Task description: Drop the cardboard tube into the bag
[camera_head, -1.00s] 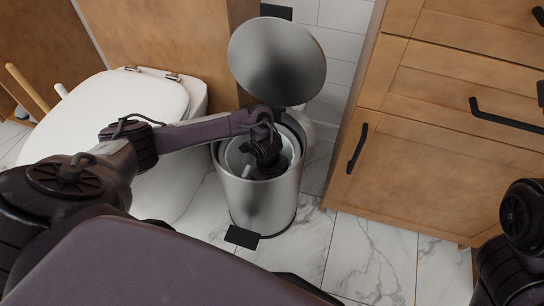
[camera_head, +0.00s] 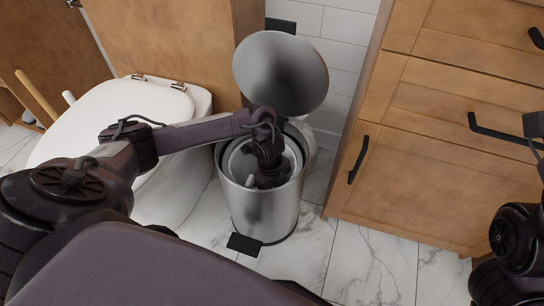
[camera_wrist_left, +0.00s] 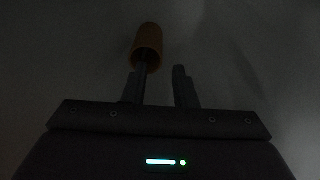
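The bag looks like the pale lining (camera_head: 235,160) inside a round steel pedal bin (camera_head: 262,212), whose lid (camera_head: 281,72) stands open. My left gripper (camera_head: 270,178) reaches down through the bin's mouth; its fingers are hidden in the head view. In the dark left wrist view, its two fingers (camera_wrist_left: 160,85) stand apart with an empty gap. The brown cardboard tube (camera_wrist_left: 148,42) lies beyond the left finger, its open end toward the camera. I cannot tell whether that finger touches it or enters it. Only part of my right arm shows at the right edge; its fingers are not visible.
A white toilet (camera_head: 115,125) with its lid down stands left of the bin. A wooden drawer cabinet (camera_head: 420,160) with black handles stands close on the right. The bin's black pedal (camera_head: 243,244) faces the front. Marble floor (camera_head: 370,265) is clear in front.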

